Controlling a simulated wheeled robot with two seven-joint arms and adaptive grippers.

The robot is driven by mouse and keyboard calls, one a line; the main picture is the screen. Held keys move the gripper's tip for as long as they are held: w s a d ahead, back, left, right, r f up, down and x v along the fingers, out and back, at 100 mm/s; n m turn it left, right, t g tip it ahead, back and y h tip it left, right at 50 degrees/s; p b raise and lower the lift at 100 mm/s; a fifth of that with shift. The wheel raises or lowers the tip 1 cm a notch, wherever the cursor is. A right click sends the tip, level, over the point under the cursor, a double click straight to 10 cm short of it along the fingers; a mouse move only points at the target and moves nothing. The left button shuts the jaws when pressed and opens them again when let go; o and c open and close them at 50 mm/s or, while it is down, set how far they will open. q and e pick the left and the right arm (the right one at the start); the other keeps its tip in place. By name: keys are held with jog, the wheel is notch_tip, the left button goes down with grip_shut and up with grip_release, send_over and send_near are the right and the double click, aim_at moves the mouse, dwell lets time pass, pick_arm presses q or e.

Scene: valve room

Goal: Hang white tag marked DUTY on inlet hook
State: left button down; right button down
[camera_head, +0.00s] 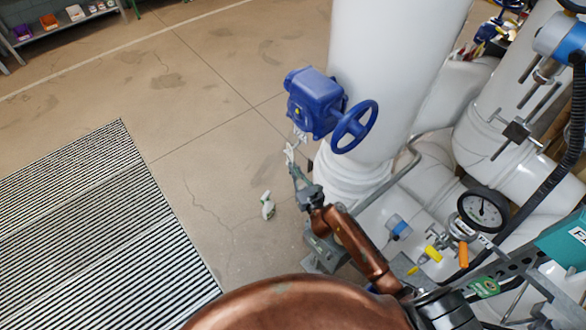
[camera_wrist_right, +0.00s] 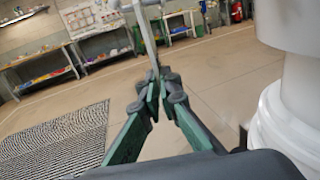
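My right gripper (camera_head: 297,172) reaches up and left beside the white pipe, just below the blue valve actuator. In the right wrist view its green-sided fingers (camera_wrist_right: 160,84) come together on a thin, pale, narrow piece, which looks like the white tag (camera_head: 290,153) seen nearly edge-on. No lettering on it can be read. Pale grey metal (camera_wrist_right: 148,32) rises above the fingertips in the wrist view; this may be the hook, but I cannot tell whether the tag touches it. A small pale part (camera_head: 300,135) shows under the actuator. My left gripper is not in view.
The blue actuator (camera_head: 313,102) and handwheel (camera_head: 354,126) project from the thick white pipe (camera_head: 385,70). A gauge (camera_head: 483,211) and more pipes crowd the right. A small white-green object (camera_head: 268,206) is left of my gripper. Floor beside the grating (camera_head: 100,220) is clear.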

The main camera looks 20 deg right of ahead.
jog(key=c, duration=2.6)
grip_release()
jog(key=o, duration=0.5)
